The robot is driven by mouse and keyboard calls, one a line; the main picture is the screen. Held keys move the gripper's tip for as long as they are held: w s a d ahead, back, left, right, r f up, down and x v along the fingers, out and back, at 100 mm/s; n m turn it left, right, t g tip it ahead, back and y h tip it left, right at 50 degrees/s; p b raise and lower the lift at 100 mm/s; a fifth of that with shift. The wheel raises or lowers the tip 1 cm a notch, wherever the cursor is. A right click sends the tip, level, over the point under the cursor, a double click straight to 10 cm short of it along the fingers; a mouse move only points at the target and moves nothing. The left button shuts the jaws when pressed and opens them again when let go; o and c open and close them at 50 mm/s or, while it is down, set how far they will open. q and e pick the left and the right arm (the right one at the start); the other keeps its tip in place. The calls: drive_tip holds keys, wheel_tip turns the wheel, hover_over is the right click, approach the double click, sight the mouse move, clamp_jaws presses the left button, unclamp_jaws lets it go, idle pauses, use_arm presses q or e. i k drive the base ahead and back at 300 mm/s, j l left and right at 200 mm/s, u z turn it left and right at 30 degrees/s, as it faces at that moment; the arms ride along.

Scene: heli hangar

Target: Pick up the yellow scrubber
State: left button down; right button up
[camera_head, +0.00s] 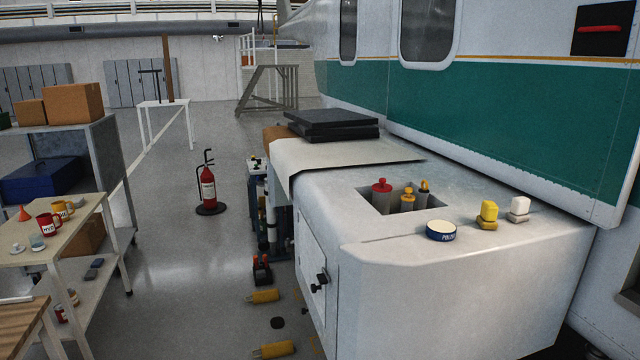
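A small yellow block on a darker yellow base (488,214), which looks like the yellow scrubber, stands on top of the white helicopter side housing (465,275). A similar white block on a pale base (519,208) stands just to its right. A round blue tin with a cream top (441,230) sits to its left. The yellow block is upright and in full view, with nothing over it. Neither of my grippers shows in this view.
A recess in the housing holds a red-topped bottle (381,194) and yellow-topped bottles. Black flat pads (334,123) lie farther back. A shelf cart (60,240) with mugs stands left, and a fire extinguisher (208,190) stands mid-floor. Yellow cylinders (263,296) lie beside the housing.

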sight(487, 219)
drive_tip(key=z, duration=1.15)
drive_tip(key=i+l, duration=0.1)
drive_tip(key=l, duration=0.3)
drive_tip(key=i+l, duration=0.1)
drive_tip(key=l, duration=0.35)
